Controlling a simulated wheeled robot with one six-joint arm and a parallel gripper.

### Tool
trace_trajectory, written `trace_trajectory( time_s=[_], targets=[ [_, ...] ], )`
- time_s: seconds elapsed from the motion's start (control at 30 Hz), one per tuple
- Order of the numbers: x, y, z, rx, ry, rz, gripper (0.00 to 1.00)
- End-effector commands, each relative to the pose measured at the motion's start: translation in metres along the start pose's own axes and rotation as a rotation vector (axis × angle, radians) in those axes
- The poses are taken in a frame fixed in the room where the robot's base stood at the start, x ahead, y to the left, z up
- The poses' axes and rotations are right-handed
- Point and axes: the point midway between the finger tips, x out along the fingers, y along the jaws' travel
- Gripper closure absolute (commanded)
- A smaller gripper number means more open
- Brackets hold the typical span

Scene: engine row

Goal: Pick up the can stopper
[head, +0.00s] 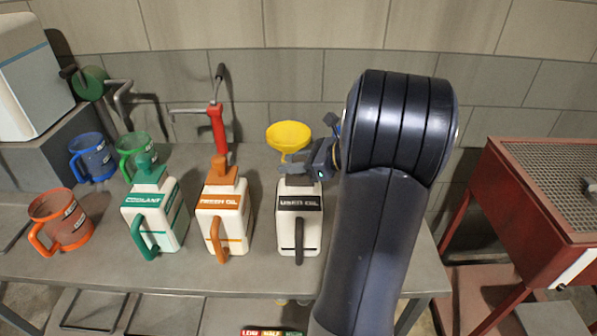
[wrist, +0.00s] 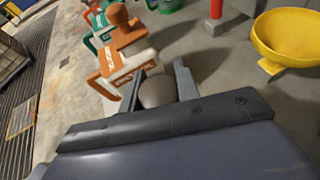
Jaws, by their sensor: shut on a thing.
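The used oil can (head: 299,228), white with a black label and dark handle, stands on the bench at the right of a row of cans. My gripper (head: 292,171) is at its top. In the wrist view my gripper (wrist: 160,78) is shut on a round grey can stopper (wrist: 157,92), held between the two fingers. In the head view the gripper mostly hides this stopper, so I cannot tell whether it is still seated. The fresh oil can (head: 222,222) has an orange stopper (head: 220,169). The coolant can (head: 152,218) has a green stopper (head: 147,167).
A yellow funnel (head: 288,135) stands just behind my gripper. A red-handled tool (head: 217,128) stands behind the fresh oil can. Orange (head: 61,222), blue (head: 92,158) and green (head: 135,146) jugs are at the left. A red grated table (head: 553,165) is at the right.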

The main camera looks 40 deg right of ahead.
Motion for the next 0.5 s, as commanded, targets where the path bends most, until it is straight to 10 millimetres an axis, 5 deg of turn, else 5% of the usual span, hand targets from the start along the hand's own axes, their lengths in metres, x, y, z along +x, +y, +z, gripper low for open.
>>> trace_trajectory(
  time_s=[0.17,0.5],
  targets=[
    [-0.003,0.0,0.006,-0.002,-0.001,-0.001,0.93],
    [-0.027,0.0,0.065,-0.007,-0.001,-0.002,0.93]
  ],
)
